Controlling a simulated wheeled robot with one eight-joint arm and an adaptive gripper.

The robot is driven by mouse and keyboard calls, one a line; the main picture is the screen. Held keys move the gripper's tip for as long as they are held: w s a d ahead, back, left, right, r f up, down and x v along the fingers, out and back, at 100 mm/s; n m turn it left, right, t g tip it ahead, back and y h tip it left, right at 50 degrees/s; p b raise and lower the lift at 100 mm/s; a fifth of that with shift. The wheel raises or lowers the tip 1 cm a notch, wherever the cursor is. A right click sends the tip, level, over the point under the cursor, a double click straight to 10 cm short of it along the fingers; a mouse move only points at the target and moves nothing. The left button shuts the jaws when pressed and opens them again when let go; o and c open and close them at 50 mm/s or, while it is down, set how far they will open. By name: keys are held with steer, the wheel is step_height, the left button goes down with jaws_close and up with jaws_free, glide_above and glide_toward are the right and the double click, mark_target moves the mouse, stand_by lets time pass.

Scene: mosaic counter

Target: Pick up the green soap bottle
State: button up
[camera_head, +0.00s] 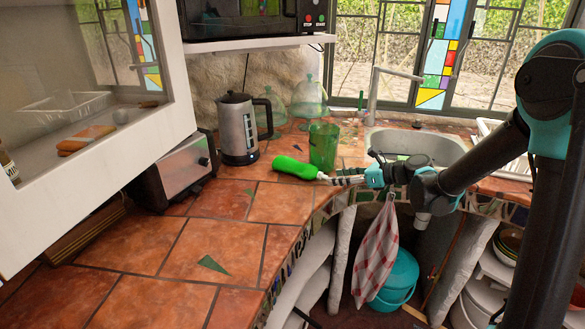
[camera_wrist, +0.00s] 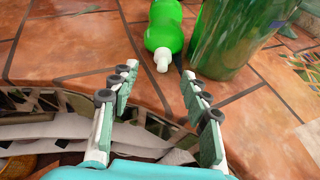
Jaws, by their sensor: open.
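The green soap bottle (camera_head: 296,168) lies on its side on the tiled counter in the head view, with its white nozzle pointing right toward my gripper. In the wrist view the bottle (camera_wrist: 165,28) is at the top centre, its white nozzle (camera_wrist: 162,62) pointing toward me. My gripper (camera_head: 338,177) is at the counter's edge, just right of the nozzle. In the wrist view my gripper (camera_wrist: 158,78) is open, its two fingers apart with nothing between them.
A green glass tumbler (camera_head: 323,147) stands close behind the bottle. A kettle (camera_head: 238,128) and a toaster (camera_head: 178,170) stand to the left. A sink (camera_head: 415,145) is behind my gripper. The front-left counter (camera_head: 140,245) is mostly clear.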

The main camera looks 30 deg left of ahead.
mark_target(327, 177)
steer(key=x, duration=0.4)
steer(key=shift+w+a+f, duration=0.15)
steer(key=shift+w+a, duration=0.05)
steer(key=shift+c, duration=0.6)
jaws_close()
